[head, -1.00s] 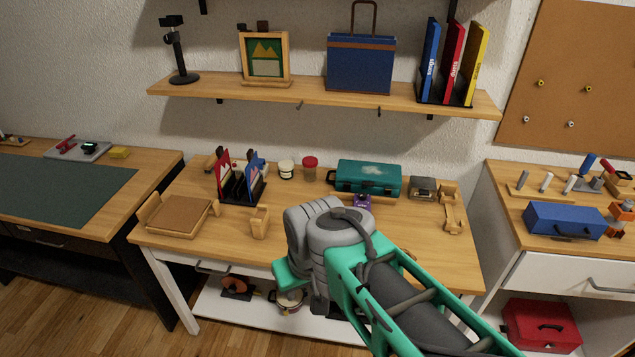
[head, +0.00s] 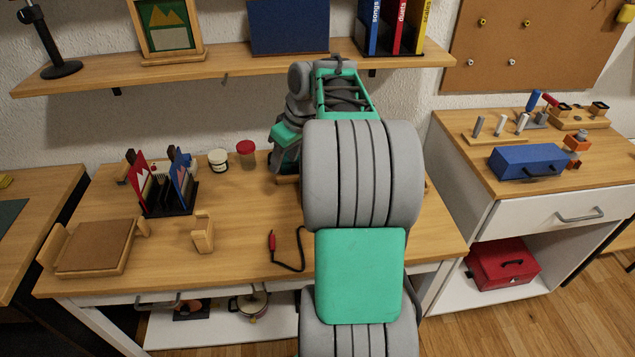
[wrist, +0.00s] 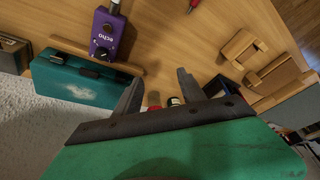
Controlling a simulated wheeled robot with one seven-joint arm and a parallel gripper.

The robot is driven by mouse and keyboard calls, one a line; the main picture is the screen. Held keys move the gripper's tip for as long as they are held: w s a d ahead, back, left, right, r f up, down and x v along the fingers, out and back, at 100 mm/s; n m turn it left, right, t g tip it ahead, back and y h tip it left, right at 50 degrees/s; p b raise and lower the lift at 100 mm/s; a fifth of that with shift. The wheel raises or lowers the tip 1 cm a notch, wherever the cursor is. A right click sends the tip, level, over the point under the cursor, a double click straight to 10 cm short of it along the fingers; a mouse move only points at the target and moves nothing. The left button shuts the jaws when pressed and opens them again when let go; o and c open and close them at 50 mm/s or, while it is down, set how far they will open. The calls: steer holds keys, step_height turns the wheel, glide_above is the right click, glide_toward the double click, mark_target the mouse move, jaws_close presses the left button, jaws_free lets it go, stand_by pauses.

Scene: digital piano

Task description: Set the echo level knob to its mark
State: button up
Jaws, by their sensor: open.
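The purple echo pedal (wrist: 108,32) lies on the table at the upper left of the wrist view. It carries a dark round knob (wrist: 102,51) at its lower end; the knob's pointer and mark are too small to read. In the head view the pedal is hidden behind my arm. My gripper (wrist: 158,88) is open and empty, its two dark fingers spread apart. It is over the table, below and to the right of the pedal in the wrist view, and apart from the knob.
A teal case (wrist: 82,92) and a wooden strip (wrist: 97,58) lie close by the pedal. A red-tipped cable (head: 273,242) lies near the table's front. A card rack (head: 160,190) and two jars, one white (head: 218,160) and one red-lidded (head: 246,150), stand left of my arm.

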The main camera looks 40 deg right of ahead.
steer(key=s+d+f+b, duration=0.15)
steer(key=d+f, duration=0.35)
steer(key=d, duration=0.8)
steer(key=shift+n+t, duration=0.3)
steer(key=shift+n, duration=0.1)
steer(key=x, duration=0.7)
steer(key=shift+a+b, duration=0.15)
steer(key=shift+b, duration=0.2)
steer(key=shift+s, duration=0.1)
jaws_close()
